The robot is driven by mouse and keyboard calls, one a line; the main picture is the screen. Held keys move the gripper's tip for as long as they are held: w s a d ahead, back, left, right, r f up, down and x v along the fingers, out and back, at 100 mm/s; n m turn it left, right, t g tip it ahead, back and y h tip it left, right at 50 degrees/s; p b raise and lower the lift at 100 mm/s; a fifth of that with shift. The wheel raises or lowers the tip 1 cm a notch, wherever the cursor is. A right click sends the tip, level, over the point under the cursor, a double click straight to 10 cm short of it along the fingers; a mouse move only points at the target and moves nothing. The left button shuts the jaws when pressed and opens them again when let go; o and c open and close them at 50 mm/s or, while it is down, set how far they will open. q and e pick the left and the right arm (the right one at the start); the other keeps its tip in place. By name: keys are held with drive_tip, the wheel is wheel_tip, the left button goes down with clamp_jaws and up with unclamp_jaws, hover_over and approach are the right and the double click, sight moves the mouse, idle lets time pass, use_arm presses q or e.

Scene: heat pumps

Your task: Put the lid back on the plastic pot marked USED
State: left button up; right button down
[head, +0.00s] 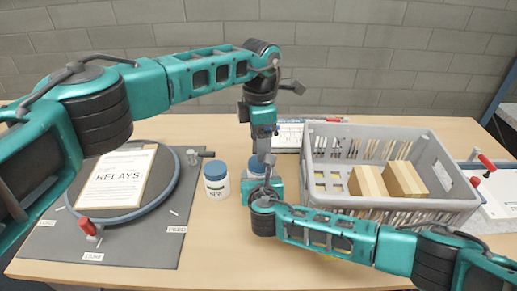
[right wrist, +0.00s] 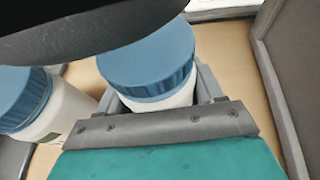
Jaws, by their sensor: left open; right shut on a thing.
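A white plastic pot (right wrist: 168,101) with a blue lid (right wrist: 147,58) on top stands between the jaws of my right gripper (head: 262,188), which is shut on its body. In the head view this lid (head: 256,163) shows just under my left gripper (head: 264,157), which is open and points down; I cannot tell whether it touches the lid. A second white pot (head: 217,186) with a blue lid (head: 214,170) stands just left. It also shows in the right wrist view (right wrist: 58,117). Its label is too small to read, and the held pot's label is hidden.
A grey crate (head: 400,203) with cardboard boxes (head: 403,180) stands right of the grippers. On the left, a grey board (head: 150,246) carries a round plate (head: 167,196) with a RELAYS sheet (head: 118,180) and a red-handled clamp (head: 87,228). The front middle of the table (head: 240,255) is clear.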

sight(260, 175)
use_arm(q)
drive_tip(key=shift+s+d, duration=0.1)
drive_tip(key=shift+s, duration=0.05)
drive_tip(key=shift+c, duration=1.4)
drive_tip(key=n, duration=0.5)
drive_tip(key=shift+r, duration=0.25)
drive_tip(key=n, duration=0.4)
drive_tip(key=shift+r, duration=0.2)
drive_tip(key=n, duration=0.5)
drive_tip(key=shift+r, duration=0.3)
drive_tip(key=n, duration=0.5)
drive_tip(key=r+n, duration=0.1)
drive_tip(key=n, duration=0.1)
drive_tip(key=shift+n, duration=0.3)
drive_tip(key=n, duration=0.3)
drive_tip(key=shift+r+n, duration=0.15)
drive_tip(key=shift+n, duration=0.15)
drive_tip(key=n, duration=0.4)
drive_tip(key=shift+r, duration=0.25)
drive_tip(key=shift+f, duration=4.05)
